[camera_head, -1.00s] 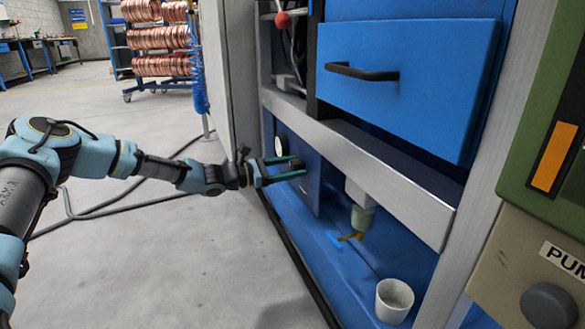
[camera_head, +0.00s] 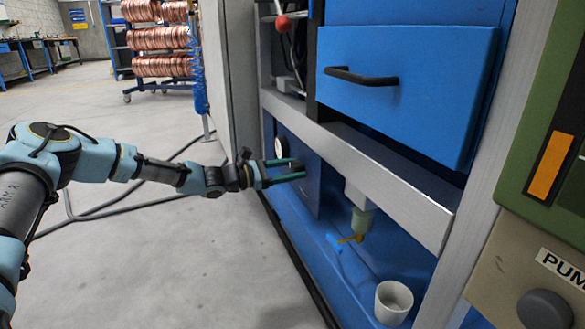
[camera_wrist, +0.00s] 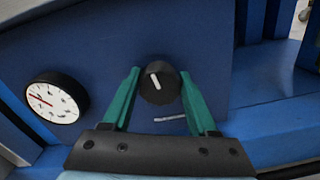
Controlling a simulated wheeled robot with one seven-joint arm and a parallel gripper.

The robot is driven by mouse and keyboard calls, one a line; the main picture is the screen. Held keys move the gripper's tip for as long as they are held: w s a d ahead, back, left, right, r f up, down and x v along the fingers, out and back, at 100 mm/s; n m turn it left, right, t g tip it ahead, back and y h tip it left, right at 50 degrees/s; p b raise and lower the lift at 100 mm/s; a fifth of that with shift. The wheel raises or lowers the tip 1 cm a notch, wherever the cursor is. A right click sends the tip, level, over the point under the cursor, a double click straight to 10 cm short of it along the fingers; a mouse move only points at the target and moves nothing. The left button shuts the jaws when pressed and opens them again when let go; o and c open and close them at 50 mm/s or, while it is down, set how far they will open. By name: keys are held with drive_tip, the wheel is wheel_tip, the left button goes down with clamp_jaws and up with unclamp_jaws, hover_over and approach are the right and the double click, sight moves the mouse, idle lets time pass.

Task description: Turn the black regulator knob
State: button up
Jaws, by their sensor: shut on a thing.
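The black regulator knob (camera_wrist: 160,84) shows in the wrist view, round with a white pointer line tilted slightly left of vertical at its top. It sits on a dark blue panel. My gripper (camera_wrist: 159,90) has its two green fingers on either side of the knob, shut on it. In the head view my gripper (camera_head: 284,170) reaches to the blue panel inside the cabinet's lower bay, and the knob cannot be made out there. A short white mark (camera_wrist: 170,118) is on the panel below the knob.
A round white gauge (camera_wrist: 56,97) is left of the knob. A metal rail (camera_head: 360,178) and a blue drawer (camera_head: 405,85) are above. The floor at left is mostly clear.

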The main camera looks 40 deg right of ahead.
drive_tip(key=m+p, duration=0.2)
drive_tip(key=m, duration=0.1)
drive_tip(key=shift+r+m, duration=0.1)
drive_tip(key=shift+m, duration=0.3)
drive_tip(key=m+p, duration=0.1)
drive_tip(key=m, duration=0.3)
drive_tip(key=shift+p, duration=0.3)
drive_tip(key=shift+s+f+m, duration=0.1)
drive_tip(key=shift+f+m, duration=0.1)
drive_tip(key=shift+m, duration=0.1)
drive_tip(key=o, duration=1.4)
drive_tip(key=shift+c, duration=0.2)
drive_tip(key=shift+a, duration=0.15)
drive_tip(key=p+v, duration=0.3)
drive_tip(key=v, duration=0.7)
drive_tip(key=shift+a, duration=0.3)
drive_tip(key=shift+r, duration=0.1)
